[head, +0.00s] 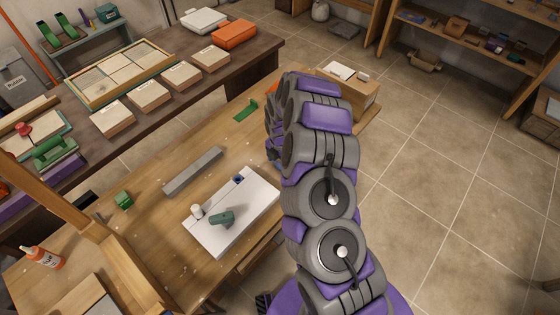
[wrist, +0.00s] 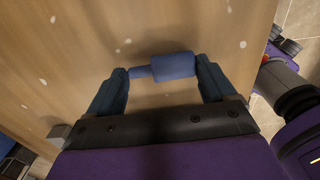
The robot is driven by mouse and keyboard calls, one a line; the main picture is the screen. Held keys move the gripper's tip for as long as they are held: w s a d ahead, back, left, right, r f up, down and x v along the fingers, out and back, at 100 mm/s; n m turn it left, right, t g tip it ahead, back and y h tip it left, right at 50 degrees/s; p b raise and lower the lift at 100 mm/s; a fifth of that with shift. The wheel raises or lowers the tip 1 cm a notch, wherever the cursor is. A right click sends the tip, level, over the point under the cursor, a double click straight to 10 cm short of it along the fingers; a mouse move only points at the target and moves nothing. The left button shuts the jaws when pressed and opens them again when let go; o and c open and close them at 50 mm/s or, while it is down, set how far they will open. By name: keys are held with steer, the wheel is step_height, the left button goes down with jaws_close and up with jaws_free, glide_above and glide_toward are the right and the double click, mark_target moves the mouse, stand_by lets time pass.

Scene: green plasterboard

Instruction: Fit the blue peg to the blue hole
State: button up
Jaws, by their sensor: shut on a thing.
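The blue peg (wrist: 174,66) is held crosswise between the two fingers of my gripper (wrist: 161,72) in the wrist view. It has a thick part and a thinner end toward the left finger. Bare wooden table lies beyond it. In the head view my own arm hides the gripper and the peg. The white board (head: 248,205) lies on the workbench, left of my arm. A small blue spot, which looks like the blue hole (head: 238,180), is near its far edge. A white peg (head: 197,211) and a teal peg (head: 222,219) are at the board's left part.
On the workbench are a grey bar (head: 193,170), a green block (head: 123,200), a green piece (head: 246,111) and a glue bottle (head: 43,257). A cardboard box (head: 347,90) stands behind my arm. Bare bench shows around the grey bar.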

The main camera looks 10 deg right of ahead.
mark_target(280, 165)
steer(key=o, duration=0.8)
steer(key=shift+o, duration=0.2)
steer(key=shift+p, duration=0.5)
steer(key=s+a+r+m+p, duration=0.1)
steer(key=s+r+m+p, duration=0.15)
steer(key=r, duration=1.05)
steer(key=s+a+r+m+p, duration=0.15)
steer(key=s+r, duration=0.25)
steer(key=r, duration=0.8)
steer(key=s+r+m, duration=0.6)
steer(key=s+r, duration=0.2)
steer(key=s, duration=0.3)
steer(key=s+d+r+m+g, duration=0.1)
steer(key=s+r+m, duration=0.1)
steer(key=s+m, duration=0.5)
steer(key=s+d+r+m, duration=0.1)
steer(key=s+m, duration=0.7)
steer(key=s, duration=0.9)
steer(key=shift+d+r+g+b, duration=0.2)
steer(key=shift+r+g+b, duration=0.1)
steer(key=shift+r+g, duration=0.15)
